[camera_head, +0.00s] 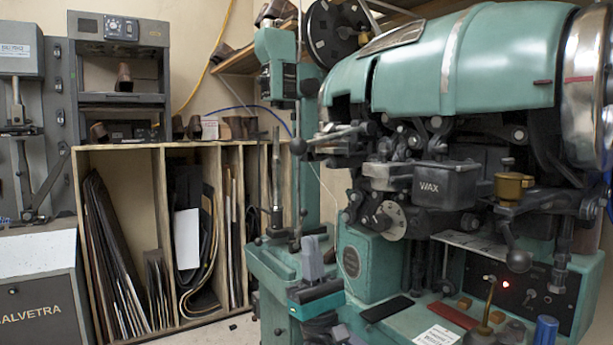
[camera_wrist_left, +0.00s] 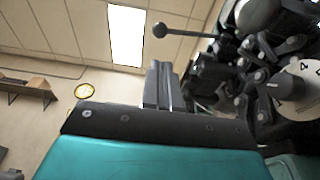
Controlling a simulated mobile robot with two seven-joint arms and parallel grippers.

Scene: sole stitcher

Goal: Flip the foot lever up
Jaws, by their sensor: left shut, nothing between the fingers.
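The green sole stitcher (camera_head: 440,70) fills the right of the head view. A dark ball-ended lever (camera_head: 298,146) sticks out to the left of its head. In the left wrist view a ball on a thin, near-level rod (camera_wrist_left: 160,30) sits above the fingers and appears to be this lever. No label shows that it is the foot lever. My left gripper (camera_head: 312,248) points upward, shut and empty, below the lever and apart from it. It also shows in the left wrist view (camera_wrist_left: 158,82). My right gripper is not in view.
Another ball-ended lever (camera_head: 518,260) hangs at the machine's right. The WAX pot (camera_head: 445,185) and a numbered dial (camera_head: 389,221) are on its front. A label card (camera_head: 437,336) and a blue cylinder (camera_head: 546,330) are low at the right. A wooden rack (camera_head: 160,150) stands behind at left.

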